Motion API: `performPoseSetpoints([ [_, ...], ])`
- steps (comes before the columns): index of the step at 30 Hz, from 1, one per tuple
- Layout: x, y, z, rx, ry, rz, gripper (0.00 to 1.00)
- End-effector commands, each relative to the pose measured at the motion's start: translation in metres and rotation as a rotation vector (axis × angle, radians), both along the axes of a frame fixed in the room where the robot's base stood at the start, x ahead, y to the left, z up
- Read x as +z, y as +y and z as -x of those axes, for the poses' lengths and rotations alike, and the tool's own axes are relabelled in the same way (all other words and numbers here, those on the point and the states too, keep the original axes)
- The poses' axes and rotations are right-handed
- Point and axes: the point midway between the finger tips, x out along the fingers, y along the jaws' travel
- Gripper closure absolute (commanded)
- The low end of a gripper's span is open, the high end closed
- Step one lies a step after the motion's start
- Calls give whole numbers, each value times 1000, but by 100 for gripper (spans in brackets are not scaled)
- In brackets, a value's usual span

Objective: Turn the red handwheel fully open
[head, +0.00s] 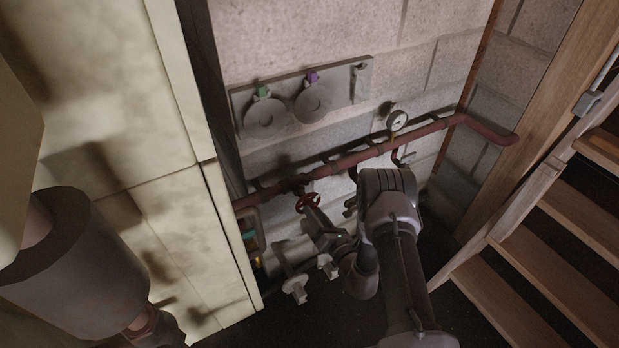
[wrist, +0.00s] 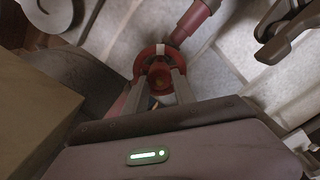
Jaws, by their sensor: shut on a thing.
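The red handwheel (head: 308,202) sits on the dark red pipe along the block wall in the head view. In the wrist view the red handwheel (wrist: 150,62) is a round rim with a pale mark at its top and a darker hub in the middle. My gripper (head: 312,212) reaches to it from the lower right. In the wrist view the two fingers of my gripper (wrist: 160,82) lie on either side of the wheel's lower part and are shut on it. The fingers hide some of the lower rim.
A pressure gauge (head: 396,120) stands on the red pipe (head: 375,150) to the right. A grey wall plate (head: 345,88) carries two round discs above. A pale cabinet (head: 165,200) stands close on the left. Wooden stairs (head: 540,260) are on the right.

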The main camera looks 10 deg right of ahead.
Motion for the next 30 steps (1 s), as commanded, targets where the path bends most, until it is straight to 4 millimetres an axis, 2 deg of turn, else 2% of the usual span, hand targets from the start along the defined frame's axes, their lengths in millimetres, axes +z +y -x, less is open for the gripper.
performPoseSetpoints([
  [30,0,-7,-3,-11,-298,912,100],
])
